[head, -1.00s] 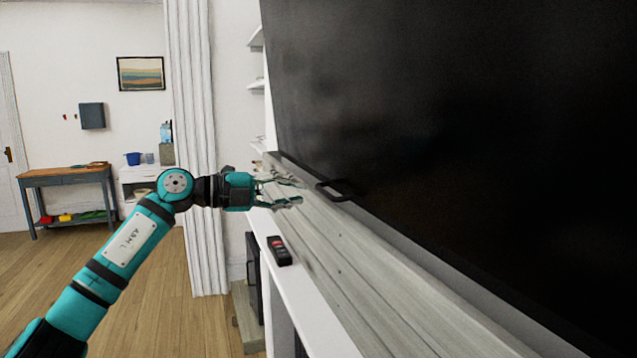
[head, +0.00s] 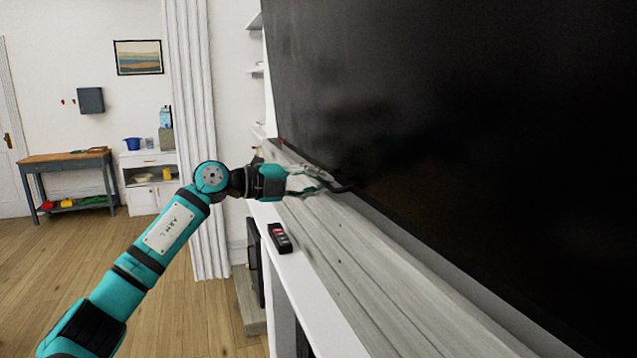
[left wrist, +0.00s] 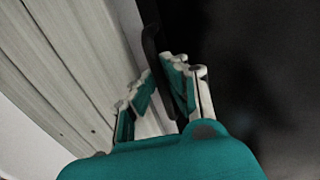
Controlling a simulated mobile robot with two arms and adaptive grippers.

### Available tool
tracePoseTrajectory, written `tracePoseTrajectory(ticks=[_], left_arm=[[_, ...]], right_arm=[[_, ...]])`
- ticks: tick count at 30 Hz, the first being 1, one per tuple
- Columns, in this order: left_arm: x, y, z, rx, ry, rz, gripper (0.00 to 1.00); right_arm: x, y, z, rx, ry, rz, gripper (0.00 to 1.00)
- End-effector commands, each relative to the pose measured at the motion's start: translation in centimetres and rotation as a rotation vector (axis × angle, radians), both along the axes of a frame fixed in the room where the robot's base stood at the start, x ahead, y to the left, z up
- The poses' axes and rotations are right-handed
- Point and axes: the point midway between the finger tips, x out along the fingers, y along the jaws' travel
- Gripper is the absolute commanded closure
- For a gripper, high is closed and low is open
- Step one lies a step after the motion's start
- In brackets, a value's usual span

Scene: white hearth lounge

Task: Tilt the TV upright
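The TV (head: 450,130) is a large black panel filling the right of the head view; it also shows in the left wrist view (left wrist: 260,70). A dark handle (head: 343,188) sits at its lower edge; in the left wrist view the handle (left wrist: 152,45) runs down between my fingers. My left gripper (head: 322,181) has reached the handle. Its two fingers (left wrist: 160,88) are spread apart, one on either side of the handle, with a gap visible on the left. Whether a finger touches the handle is unclear. My right gripper is out of view.
A pale wooden beam (head: 350,245) runs below the TV, beside a white ledge (head: 300,292) holding a black remote-like object (head: 279,238). A white fluted column (head: 198,130) stands behind my arm. A workbench (head: 65,160) is far left; the wooden floor (head: 60,290) is clear.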

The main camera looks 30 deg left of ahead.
Motion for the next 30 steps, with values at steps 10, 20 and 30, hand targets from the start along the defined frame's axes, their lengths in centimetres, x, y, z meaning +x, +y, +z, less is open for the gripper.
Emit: tracePoseTrajectory(ticks=[10, 20, 30], left_arm=[[0.0, 0.0, 0.0, 0.002, 0.002, 0.0, 1.0], [-2.2, 2.1, 0.9, 0.064, 0.07, 0.002, 1.0], [-2.3, 2.2, 0.6, 0.068, 0.075, 0.002, 0.86]], right_arm=[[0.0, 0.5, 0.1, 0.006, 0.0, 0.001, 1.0], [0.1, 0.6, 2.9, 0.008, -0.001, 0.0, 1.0], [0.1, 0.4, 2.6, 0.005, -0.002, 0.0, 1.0]])
